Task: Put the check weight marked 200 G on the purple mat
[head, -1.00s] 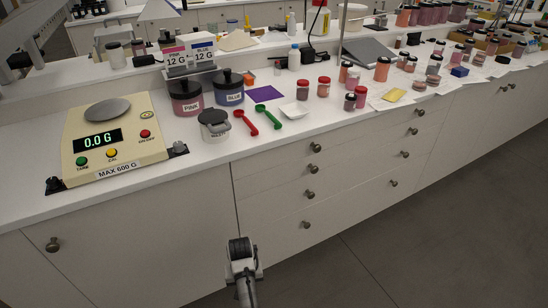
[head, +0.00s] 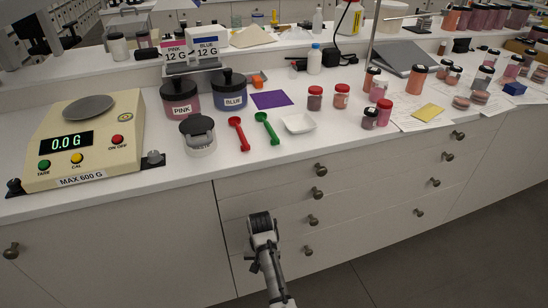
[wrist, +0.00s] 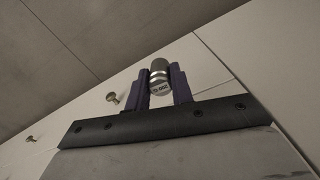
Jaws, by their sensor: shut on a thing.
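My gripper (wrist: 163,88) is shut on a small metal cylinder, the check weight (wrist: 159,80), in the wrist view. Its marking appears upside down and seems to read 200 G. In the head view my gripper (head: 262,222) is in front of the bench's drawers, below the countertop, and the weight cannot be made out there. The purple mat (head: 272,99) lies flat and bare on the countertop, right of the BLUE jar. My gripper is well apart from it, nearer and lower.
Red (head: 239,133) and green (head: 267,128) scoops and a white dish (head: 299,123) lie in front of the mat. PINK (head: 181,97) and BLUE (head: 229,90) jars stand left, with a scale (head: 85,140) reading 0.0 G beyond. Red-lidded jars (head: 315,98) stand right. Drawer knobs (head: 319,195) stick out.

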